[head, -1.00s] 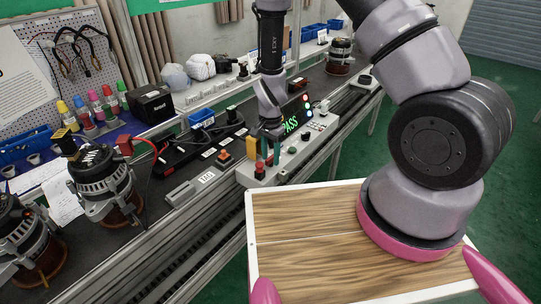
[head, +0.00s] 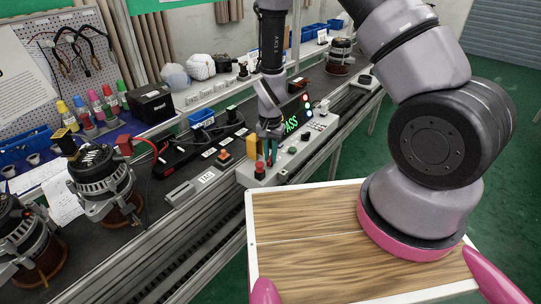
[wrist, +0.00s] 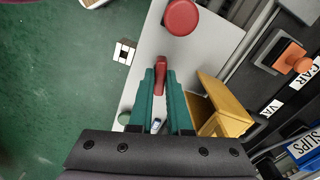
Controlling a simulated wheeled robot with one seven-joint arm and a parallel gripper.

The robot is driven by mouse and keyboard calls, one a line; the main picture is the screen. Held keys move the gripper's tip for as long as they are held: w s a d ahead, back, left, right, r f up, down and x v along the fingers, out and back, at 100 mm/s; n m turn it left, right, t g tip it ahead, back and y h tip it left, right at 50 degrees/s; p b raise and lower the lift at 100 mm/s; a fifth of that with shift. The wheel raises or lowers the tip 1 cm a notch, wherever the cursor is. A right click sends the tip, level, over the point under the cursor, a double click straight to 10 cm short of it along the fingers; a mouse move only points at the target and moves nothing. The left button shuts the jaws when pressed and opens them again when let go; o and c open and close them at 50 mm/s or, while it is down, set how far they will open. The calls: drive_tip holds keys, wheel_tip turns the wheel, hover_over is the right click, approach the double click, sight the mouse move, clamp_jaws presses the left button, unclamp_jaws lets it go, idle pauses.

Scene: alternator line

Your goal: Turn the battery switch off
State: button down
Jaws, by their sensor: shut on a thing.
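The battery switch shows in the wrist view as a small red handle (wrist: 160,63) on a pale grey control box (head: 285,169). My gripper (wrist: 160,74) has teal fingers that are shut on the red handle, one on each side of it. In the head view my gripper (head: 269,159) points down over the near end of the box, and the handle is hidden there by the fingers. The handle's exact angle on its base is hard to tell.
A round red button (wrist: 181,17) stands just beyond the handle; it also shows in the head view (head: 259,170). A yellow-orange block (wrist: 222,110) is close to the right finger. Alternators (head: 100,178) stand at left.

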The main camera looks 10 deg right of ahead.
drive_tip(key=n, duration=1.1)
drive_tip(key=shift+n, duration=1.7)
drive_tip(key=c, duration=0.9)
unclamp_jaws()
drive_tip(key=shift+o, duration=0.2)
wheel_tip(320, 180, up, 11)
